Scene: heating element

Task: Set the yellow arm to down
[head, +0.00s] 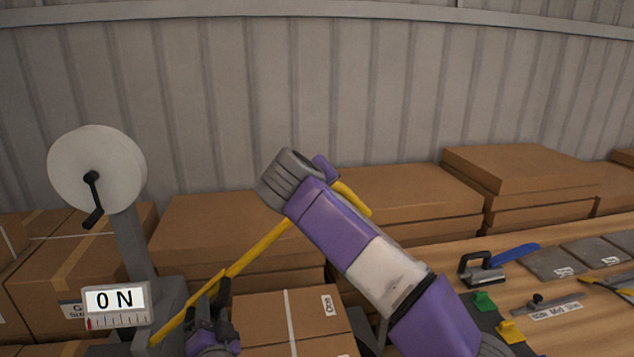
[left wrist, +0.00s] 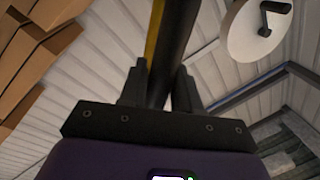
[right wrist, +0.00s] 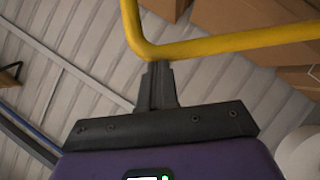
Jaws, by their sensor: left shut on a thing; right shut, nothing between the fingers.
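The yellow arm (head: 262,248) is a long bar that slants up from lower left to the centre in the head view, with its upper end bent behind my right arm. My left gripper (head: 215,297) is at its lower part. In the left wrist view my left gripper (left wrist: 160,75) is shut around a bar, dark beneath with a yellow edge (left wrist: 154,35). My right gripper (right wrist: 157,68) is shut and empty, its tips close to the bent yellow bar (right wrist: 215,45); contact cannot be told. The right fingers are hidden in the head view.
Cardboard boxes (head: 400,195) line the back wall. The wooden bench (head: 420,260) at right holds a black-handled tool (head: 482,268), green and yellow clips, and flat plates.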

